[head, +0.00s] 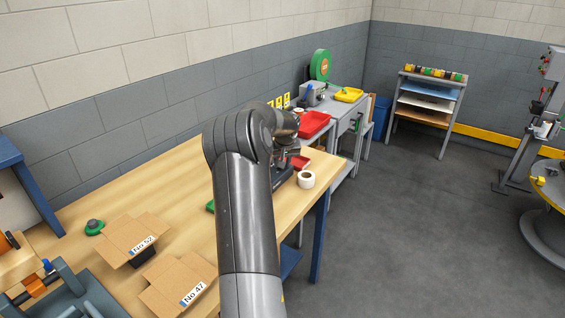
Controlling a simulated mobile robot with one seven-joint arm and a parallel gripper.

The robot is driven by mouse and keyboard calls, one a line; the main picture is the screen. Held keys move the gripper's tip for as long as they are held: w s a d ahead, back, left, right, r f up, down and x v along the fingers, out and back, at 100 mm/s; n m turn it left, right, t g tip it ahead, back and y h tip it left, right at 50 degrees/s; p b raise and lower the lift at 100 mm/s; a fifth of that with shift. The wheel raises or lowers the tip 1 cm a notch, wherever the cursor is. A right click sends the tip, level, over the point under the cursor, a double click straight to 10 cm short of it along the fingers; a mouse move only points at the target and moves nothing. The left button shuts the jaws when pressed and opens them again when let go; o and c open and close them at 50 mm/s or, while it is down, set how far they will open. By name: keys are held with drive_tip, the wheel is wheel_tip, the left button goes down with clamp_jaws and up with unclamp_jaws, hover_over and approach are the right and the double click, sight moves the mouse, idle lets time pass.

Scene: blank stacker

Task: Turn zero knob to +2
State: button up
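My dark grey arm rises through the middle of the head view, and its wrist bends over the far right end of the wooden bench (180,203). The end of my arm, where my gripper is, lies largely behind my own wrist; its fingers cannot be made out. Just below the wrist stands a small dark device (284,177), mostly covered by my arm. I cannot make out a zero knob or any +2 mark on it, nor whether my gripper touches it.
A white tape roll (306,179) and a small red tray (300,162) are by the device. Cardboard pieces labelled No 52 (134,238) and No 47 (180,287) lie nearer, with a green-based knob (94,227). A larger red tray (313,124) is beyond.

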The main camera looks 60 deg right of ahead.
drive_tip(key=m+g, duration=0.1)
drive_tip(key=m, duration=0.1)
drive_tip(key=m+g, duration=0.1)
drive_tip(key=m, duration=0.2)
drive_tip(key=shift+w+a+h, duration=0.15)
drive_tip(key=shift+w+h, duration=0.05)
drive_tip(key=shift+h, duration=0.2)
drive_tip(key=shift+m+g, duration=0.8)
drive_tip(key=shift+m, duration=1.7)
drive_tip(key=o, duration=1)
drive_tip(key=v, duration=1)
drive_tip(key=shift+w+a+r, duration=0.15)
drive_tip(key=shift+a+r, duration=0.05)
drive_tip(key=shift+r, duration=0.15)
drive_tip(key=shift+a, duration=0.1)
